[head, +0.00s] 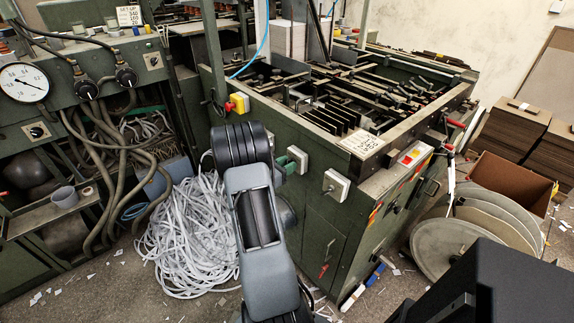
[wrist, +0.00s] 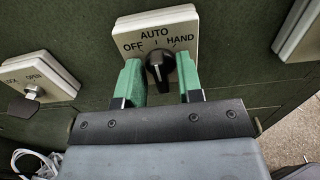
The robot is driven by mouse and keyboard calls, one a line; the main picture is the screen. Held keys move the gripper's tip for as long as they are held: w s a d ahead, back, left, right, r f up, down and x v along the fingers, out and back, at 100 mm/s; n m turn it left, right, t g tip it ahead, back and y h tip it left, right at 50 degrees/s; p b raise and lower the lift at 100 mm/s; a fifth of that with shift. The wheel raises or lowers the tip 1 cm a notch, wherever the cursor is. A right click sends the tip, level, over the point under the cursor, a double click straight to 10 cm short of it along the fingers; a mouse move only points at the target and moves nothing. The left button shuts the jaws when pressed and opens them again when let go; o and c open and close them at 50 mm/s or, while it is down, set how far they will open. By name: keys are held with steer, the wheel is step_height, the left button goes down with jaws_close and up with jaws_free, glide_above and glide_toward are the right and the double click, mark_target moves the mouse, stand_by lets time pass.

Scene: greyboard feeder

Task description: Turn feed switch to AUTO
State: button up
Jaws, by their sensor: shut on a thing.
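The feed switch (wrist: 160,66) is a black knob on a cream plate lettered OFF, AUTO and HAND in the wrist view. Its white pointer line stands near upright, toward the AUTO side, perhaps leaning slightly left. My gripper (wrist: 159,75) has its two green fingers on either side of the knob and is shut on it; the exact contact is hard to see. In the head view, a green finger of my gripper (head: 291,165) shows at the cream switch plate (head: 299,155) on the green machine's front; my arm hides the knob there.
A lock plate lettered OPEN (wrist: 38,82) is left of the switch in the wrist view. Another cream plate with a knob (head: 336,186) is to the right. A yellow-and-red button box (head: 238,103) sits above left. Tangled white strapping (head: 185,240) lies on the floor.

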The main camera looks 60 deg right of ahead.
steer(key=o, duration=0.5)
steer(key=shift+o, duration=0.2)
steer(key=v, duration=1.4)
steer(key=shift+b, duration=0.3)
steer(key=shift+d, duration=0.1)
